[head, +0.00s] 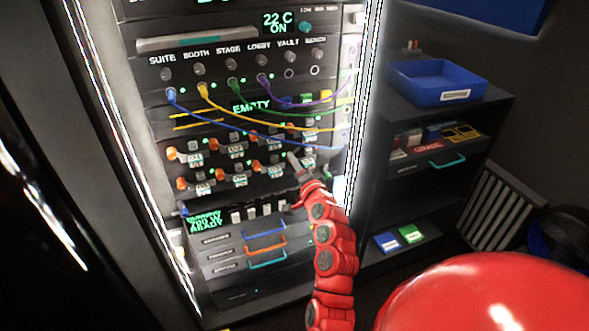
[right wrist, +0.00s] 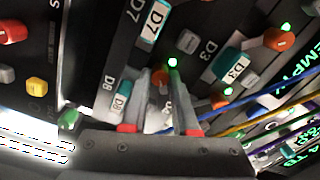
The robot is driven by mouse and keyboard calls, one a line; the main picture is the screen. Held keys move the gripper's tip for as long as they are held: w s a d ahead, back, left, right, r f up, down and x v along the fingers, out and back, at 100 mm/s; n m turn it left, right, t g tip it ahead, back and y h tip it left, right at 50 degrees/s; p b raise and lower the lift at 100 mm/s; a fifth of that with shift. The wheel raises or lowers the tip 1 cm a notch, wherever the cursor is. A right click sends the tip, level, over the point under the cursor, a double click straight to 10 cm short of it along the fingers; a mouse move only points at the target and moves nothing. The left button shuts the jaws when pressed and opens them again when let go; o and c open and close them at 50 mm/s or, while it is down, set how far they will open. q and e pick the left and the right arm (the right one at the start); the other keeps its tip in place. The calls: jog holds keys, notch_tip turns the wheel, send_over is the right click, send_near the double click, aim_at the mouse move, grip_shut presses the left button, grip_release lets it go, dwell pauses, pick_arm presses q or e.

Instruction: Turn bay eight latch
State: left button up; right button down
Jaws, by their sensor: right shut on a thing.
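The bay eight latch (right wrist: 160,84) shows as a small orange knob beside the D8 label in the right wrist view, with a green light above it. My right gripper (right wrist: 158,100) has its two grey fingers on either side of this latch and is shut on it. The fingers hide part of the latch. In the head view my red right arm reaches up to the right end of the lower latch row, and its gripper (head: 292,160) covers the latch there. My left gripper is in neither view.
Bays D7 (right wrist: 155,22) and D3 (right wrist: 234,68) adjoin the held latch. Blue, yellow, green and purple cables (head: 290,124) hang across the panel just above my gripper. A drawer unit (head: 215,285) is below; a dark shelf with a blue tray (head: 437,84) stands right.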

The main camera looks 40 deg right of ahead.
jog(key=shift+f+n+b, duration=0.1)
jog(key=shift+n+b, duration=0.4)
jog(key=shift+n, duration=0.2)
jog(key=c, duration=0.7)
grip_release()
jog(key=p+v, duration=0.2)
jog(key=v, duration=1.5)
jog(key=shift+s+a, duration=0.15)
jog(key=shift+s, duration=0.05)
